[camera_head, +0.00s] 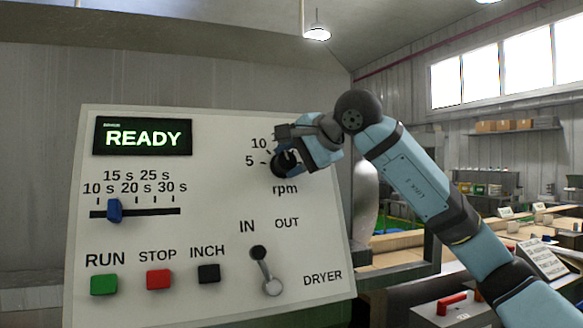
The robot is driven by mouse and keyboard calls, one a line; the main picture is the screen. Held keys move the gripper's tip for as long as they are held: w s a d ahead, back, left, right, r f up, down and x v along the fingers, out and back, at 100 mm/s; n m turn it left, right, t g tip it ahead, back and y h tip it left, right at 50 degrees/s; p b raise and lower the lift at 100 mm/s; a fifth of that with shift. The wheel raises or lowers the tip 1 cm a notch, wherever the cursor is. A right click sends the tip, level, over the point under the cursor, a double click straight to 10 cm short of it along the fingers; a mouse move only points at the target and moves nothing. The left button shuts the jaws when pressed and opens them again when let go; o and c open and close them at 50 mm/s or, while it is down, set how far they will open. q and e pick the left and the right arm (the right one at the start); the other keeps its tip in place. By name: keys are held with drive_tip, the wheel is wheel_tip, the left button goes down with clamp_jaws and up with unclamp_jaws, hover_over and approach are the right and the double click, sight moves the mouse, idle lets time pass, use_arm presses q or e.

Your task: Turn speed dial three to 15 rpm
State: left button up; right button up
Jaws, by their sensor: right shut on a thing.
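The speed dial (281,169) is a round black knob on the upper right of a cream control panel (200,200), above the label "rpm". The marks 5 and 10 show at its left; the rest of its scale is hidden behind my gripper. My right gripper (289,158) comes in from the right and is shut on the dial. The dial's pointer is covered, so its setting cannot be read. No number three is readable on the panel. My left gripper is not in view.
The panel also carries a READY display (143,137), a blue slider (115,210), green RUN (104,284), red STOP (158,279) and black INCH (208,273) buttons, and an IN/OUT dryer lever (265,270) below the dial. Benches stand behind at right.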

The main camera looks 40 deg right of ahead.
drive_tip(key=shift+f+m+t+b, duration=0.2)
drive_tip(key=shift+m+t+b, duration=0.3)
drive_tip(key=shift+m, duration=0.5)
drive_tip(key=o, duration=0.7)
drive_tip(key=shift+c, duration=0.2)
drive_tip(key=shift+o, duration=1.3)
drive_tip(key=shift+w, duration=0.2)
drive_tip(key=shift+s, duration=0.1)
drive_tip(key=v, duration=1.3)
drive_tip(key=shift+s+d+r, duration=0.15)
drive_tip(key=shift+s+d, duration=0.05)
drive_tip(key=shift+s, duration=0.15)
